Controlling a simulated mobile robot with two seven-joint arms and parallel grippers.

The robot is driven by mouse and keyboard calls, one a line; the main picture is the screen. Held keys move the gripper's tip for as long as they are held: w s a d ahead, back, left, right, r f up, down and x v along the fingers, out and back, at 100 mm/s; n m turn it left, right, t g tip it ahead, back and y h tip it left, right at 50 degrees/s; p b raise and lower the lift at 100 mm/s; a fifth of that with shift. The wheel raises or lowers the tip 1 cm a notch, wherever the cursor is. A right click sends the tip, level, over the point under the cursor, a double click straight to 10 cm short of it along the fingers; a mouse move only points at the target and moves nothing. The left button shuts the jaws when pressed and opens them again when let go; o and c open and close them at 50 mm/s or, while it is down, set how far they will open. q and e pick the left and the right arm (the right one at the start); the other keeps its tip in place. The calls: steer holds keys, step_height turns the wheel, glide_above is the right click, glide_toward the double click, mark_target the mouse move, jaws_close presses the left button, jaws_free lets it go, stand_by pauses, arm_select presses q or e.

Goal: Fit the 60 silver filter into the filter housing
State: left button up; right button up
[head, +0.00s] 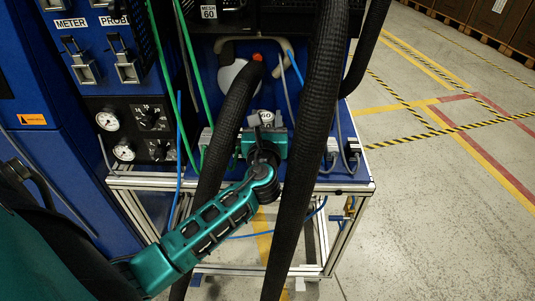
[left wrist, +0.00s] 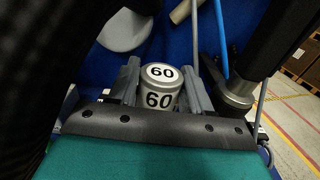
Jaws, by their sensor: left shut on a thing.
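The silver filter (head: 266,117), marked 60, is at the machine's front above the blue base. In the left wrist view the filter (left wrist: 160,87) shows its top and side, both marked 60, between two grey fingers. My left gripper (head: 264,128) is shut on it, and the filter looks roughly upright. A pale round part (head: 236,78), perhaps the filter housing, is behind and to the left of the filter, partly covered by a black hose. It also shows in the left wrist view (left wrist: 125,31); its opening is not visible. My right gripper is not in view.
Thick black hoses (head: 308,150) hang in front of the machine on both sides of my left gripper. Thin green and blue cables (head: 180,130) hang nearby. A MESH 60 label (head: 208,12) is above. Open floor (head: 440,200) lies to the right.

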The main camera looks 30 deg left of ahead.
arm_select(q)
steer(key=shift+r, duration=1.75)
steer(key=shift+s, duration=0.1)
steer(key=v, duration=1.2)
